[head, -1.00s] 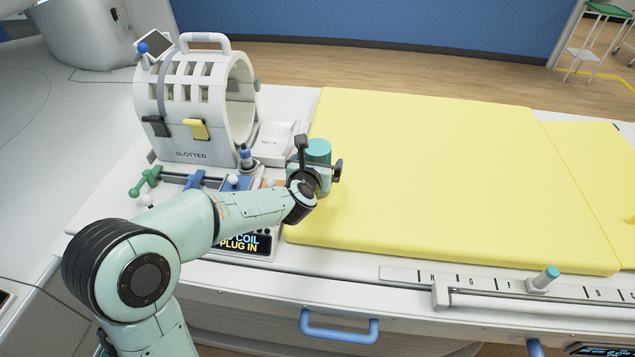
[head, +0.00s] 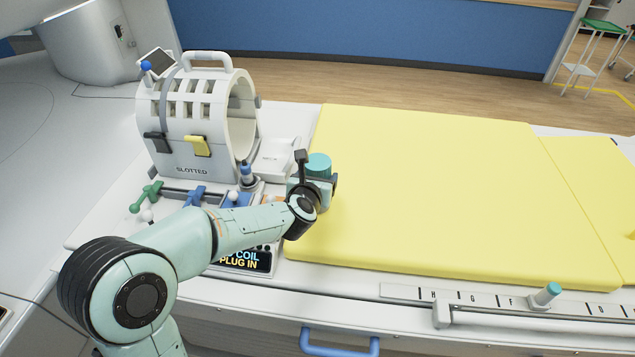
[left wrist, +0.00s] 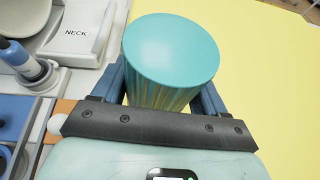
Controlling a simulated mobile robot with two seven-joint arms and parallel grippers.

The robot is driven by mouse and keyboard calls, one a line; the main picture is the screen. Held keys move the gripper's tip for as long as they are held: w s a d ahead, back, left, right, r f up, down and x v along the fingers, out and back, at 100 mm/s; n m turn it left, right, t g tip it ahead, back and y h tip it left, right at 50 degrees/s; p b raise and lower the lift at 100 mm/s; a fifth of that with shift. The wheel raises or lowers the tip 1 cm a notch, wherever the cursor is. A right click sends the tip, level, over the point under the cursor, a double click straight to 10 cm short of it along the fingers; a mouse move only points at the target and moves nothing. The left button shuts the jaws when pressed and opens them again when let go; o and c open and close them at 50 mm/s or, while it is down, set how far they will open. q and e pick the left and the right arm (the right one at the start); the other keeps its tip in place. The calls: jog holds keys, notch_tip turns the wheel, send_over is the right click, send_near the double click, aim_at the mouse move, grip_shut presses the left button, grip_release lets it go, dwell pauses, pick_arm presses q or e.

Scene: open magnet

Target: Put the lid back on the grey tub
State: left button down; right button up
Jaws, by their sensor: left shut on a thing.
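My left gripper (head: 317,182) is shut on a round teal-topped piece (head: 318,162), near the left edge of the yellow mattress. In the left wrist view the piece (left wrist: 172,48) stands between the two fingers, with a flat teal top and a ribbed, shiny side. I cannot tell whether it is the lid. Its lower part is hidden by my gripper. I cannot pick out a grey tub in either view. My right gripper is not in view.
A white slotted coil (head: 185,120) with a handle stands at the left. A white box marked NECK (left wrist: 82,32) and a blue-capped post (left wrist: 15,55) are left of my gripper. The yellow mattress (head: 430,190) is wide and bare. A teal-topped peg (head: 547,292) stands on the front rail.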

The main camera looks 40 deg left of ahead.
pick_arm(q)
notch_tip(320, 180, up, 12)
jog(key=p, duration=0.5)
jog(key=shift+w+f, duration=0.1)
jog(key=shift+f, duration=0.1)
notch_tip(320, 180, up, 8)
jog(key=p, duration=0.4)
jog(key=shift+p, duration=0.35)
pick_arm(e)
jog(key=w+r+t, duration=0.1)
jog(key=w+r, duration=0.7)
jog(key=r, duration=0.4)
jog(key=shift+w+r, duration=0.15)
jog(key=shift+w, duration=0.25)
pick_arm(q)
jog(key=shift+f, duration=0.1)
jog(key=w+d+f+m+h, duration=0.2)
jog(key=w+d+f, duration=0.2)
jog(key=d+f, duration=0.4)
jog(key=w+d+f+m+t+h, duration=0.1)
jog(key=w+d+f+m+h, duration=0.2)
jog(key=d+f, duration=0.6)
jog(key=w+d, duration=0.2)
jog(key=shift+w+d+f, duration=0.15)
jog(key=shift+d+f, duration=0.15)
